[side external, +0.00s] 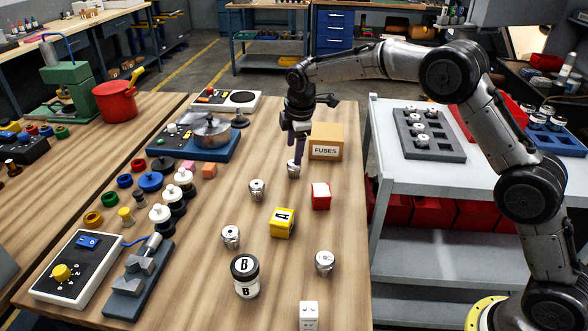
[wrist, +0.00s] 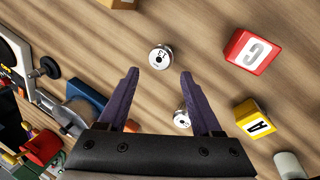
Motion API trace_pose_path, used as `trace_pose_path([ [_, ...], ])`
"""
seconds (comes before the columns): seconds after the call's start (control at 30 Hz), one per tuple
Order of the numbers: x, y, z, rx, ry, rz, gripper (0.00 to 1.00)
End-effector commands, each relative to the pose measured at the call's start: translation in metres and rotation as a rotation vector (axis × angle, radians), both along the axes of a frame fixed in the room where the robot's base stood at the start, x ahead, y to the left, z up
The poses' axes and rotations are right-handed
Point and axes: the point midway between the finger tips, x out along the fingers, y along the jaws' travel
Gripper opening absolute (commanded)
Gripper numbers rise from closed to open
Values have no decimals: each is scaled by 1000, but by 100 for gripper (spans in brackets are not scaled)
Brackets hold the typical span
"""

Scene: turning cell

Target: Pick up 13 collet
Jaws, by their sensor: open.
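A silver collet (side external: 294,169) stands on the wooden table directly below my gripper (side external: 298,157) in the side view. In the wrist view the same collet (wrist: 160,57) lies just beyond the fingertips, centred between them; the mark on its top looks like 13, turned round. My gripper (wrist: 160,73) is open and empty, its two purple fingers pointing down. Another collet (side external: 257,190) stands to the left and nearer the camera; a collet also shows between the fingers in the wrist view (wrist: 181,118). Two more collets (side external: 231,237) (side external: 324,262) stand farther forward; their numbers are unreadable.
A cardboard FUSES box (side external: 326,142) stands close behind and right of the collet. A red block (side external: 321,196), yellow A block (side external: 282,223) and B jar (side external: 245,277) stand nearby. A grey tray (side external: 447,155) with several collets sits on the white cart (side external: 385,112).

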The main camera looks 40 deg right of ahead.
Motion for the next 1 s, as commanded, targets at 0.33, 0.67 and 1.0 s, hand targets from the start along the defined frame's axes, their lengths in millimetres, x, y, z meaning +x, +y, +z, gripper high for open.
trace_pose_path([
  [0.33,6,-5,-29,0,2,0,66],
  [0.67,14,-11,-67,-1,0,0,66],
  [1.0,15,-11,-69,0,-1,0,52],
])
